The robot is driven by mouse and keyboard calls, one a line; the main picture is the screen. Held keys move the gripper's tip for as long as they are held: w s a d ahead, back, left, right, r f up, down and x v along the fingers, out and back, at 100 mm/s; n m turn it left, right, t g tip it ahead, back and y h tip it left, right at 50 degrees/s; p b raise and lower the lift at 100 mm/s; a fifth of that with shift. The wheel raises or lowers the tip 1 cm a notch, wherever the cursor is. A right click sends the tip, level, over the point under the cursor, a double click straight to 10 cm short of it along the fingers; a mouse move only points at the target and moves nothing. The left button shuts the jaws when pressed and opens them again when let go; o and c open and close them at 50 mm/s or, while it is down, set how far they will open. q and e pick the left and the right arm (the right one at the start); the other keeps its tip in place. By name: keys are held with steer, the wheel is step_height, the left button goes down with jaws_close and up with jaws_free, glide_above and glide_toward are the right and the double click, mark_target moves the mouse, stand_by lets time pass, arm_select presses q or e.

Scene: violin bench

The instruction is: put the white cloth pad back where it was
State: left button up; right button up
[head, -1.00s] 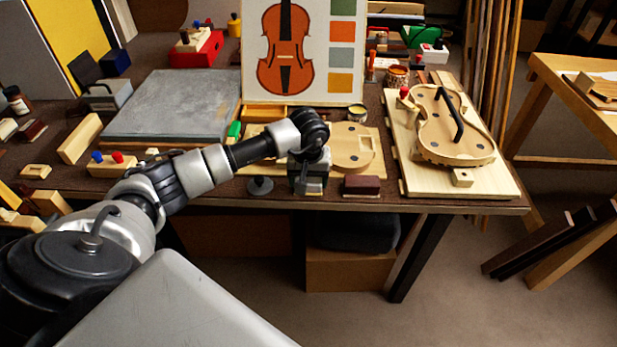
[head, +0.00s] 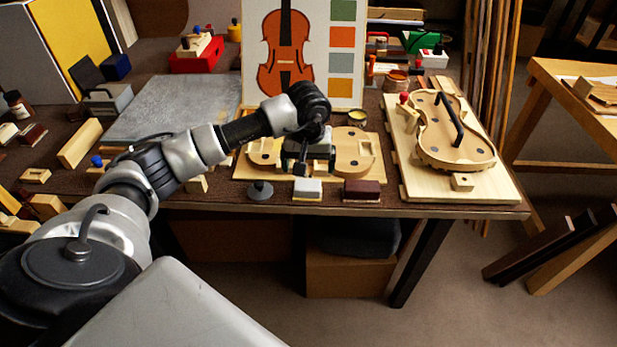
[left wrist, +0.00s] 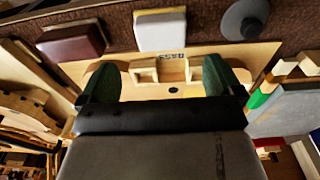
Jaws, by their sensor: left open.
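The white cloth pad (head: 307,187) lies flat on the dark bench top near its front edge, left of a dark red-brown block (head: 361,190). It also shows at the top of the left wrist view (left wrist: 161,30). My left gripper (head: 308,165) is open and empty, behind the pad and over the wooden board with the violin-shaped parts (head: 245,172). In the left wrist view its two dark green fingers (left wrist: 158,80) are spread apart, with the pad beyond them and not between them. My right gripper is not in view.
A round black knobbed piece (head: 259,189) stands left of the pad. A violin body (head: 455,145) lies on a pale board at right. A grey slab (head: 165,105) and a violin picture panel (head: 345,95) are behind. The bench's front edge is close to the pad.

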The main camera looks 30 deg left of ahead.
mark_target(308, 186)
arm_select(q)
steer(key=shift+s+d+r, duration=0.1)
steer(key=shift+r, duration=1.1)
steer(key=shift+s+r, duration=0.1)
steer(key=shift+r, duration=1.05)
